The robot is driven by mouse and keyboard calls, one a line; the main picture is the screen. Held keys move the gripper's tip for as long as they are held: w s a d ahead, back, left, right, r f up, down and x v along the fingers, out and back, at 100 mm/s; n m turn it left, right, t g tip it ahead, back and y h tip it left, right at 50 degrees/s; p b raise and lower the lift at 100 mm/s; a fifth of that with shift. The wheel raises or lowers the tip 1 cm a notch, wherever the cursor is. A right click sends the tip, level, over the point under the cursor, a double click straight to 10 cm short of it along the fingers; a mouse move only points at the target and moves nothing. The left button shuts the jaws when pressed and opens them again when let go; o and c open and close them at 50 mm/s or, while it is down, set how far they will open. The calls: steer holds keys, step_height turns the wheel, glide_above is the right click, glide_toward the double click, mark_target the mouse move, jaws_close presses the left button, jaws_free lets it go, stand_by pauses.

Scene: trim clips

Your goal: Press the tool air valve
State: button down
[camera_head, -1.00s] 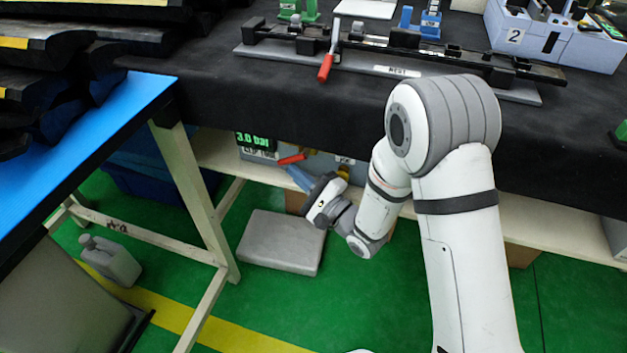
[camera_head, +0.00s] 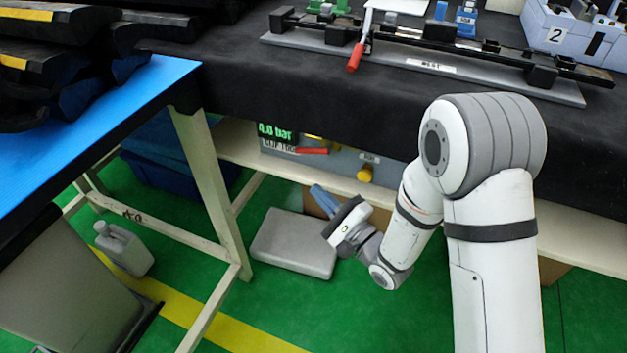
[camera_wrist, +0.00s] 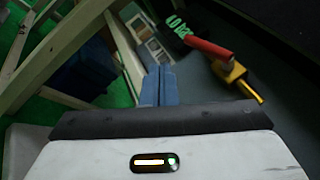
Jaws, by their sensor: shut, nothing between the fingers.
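Under the bench sits a grey air panel (camera_head: 340,161). It has a green display (camera_head: 274,132) reading 4.0 bar, with a partly readable label below. A red lever (camera_head: 311,151) lies nearly level beside the display, and it also shows in the wrist view (camera_wrist: 208,48). A yellow knob (camera_head: 365,174) sticks out to the right, below a small label; a yellow part also shows in the wrist view (camera_wrist: 237,80). I cannot tell which control is the tool air valve. My gripper (camera_head: 316,190) has its blue fingers together, empty, below the panel and apart from the lever and knob.
The black-covered bench (camera_head: 300,105) overhangs the panel, with a clip fixture (camera_head: 420,65) on top. A cream leg (camera_head: 208,180) of the blue-topped table stands to the left. A grey box (camera_head: 293,243) and a jug (camera_head: 124,249) are on the green floor.

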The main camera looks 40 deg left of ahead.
steer(key=f+v, duration=0.1)
steer(key=v, duration=0.6)
steer(key=shift+p, duration=0.3)
steer(key=shift+f, duration=0.1)
